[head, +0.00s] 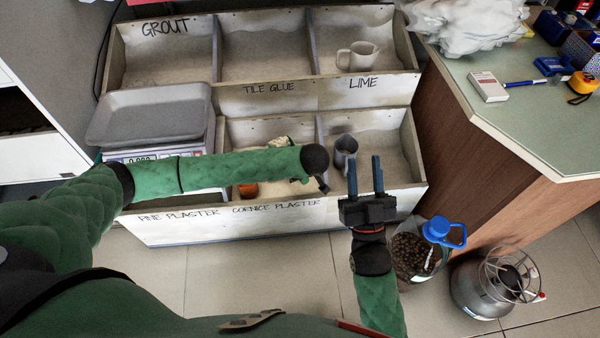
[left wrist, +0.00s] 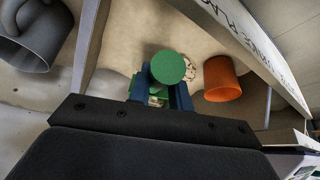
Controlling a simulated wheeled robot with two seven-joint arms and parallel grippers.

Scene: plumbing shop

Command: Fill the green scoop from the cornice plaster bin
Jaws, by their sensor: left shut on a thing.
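The cornice plaster bin (head: 290,213) is the front middle compartment, holding pale powder. My left arm reaches across it and hides much of its inside. In the left wrist view, my left gripper (left wrist: 163,92) is shut on the green scoop (left wrist: 168,67), inside the bin's walls. Only a round green face and a bit of green below it show, so the scoop's fill cannot be told. In the head view the left fingers and scoop are mostly hidden by the arm. My right gripper (head: 365,163) is open and empty, in front of the bin to its right.
An orange cup (left wrist: 222,82) lies in the cornice bin; it also shows in the head view (head: 248,190). A grey jug (head: 346,147) stands in the bin to the right. A scale with a grey tray (head: 150,112) covers the left bin. A blue-capped bottle (head: 412,258) stands on the floor.

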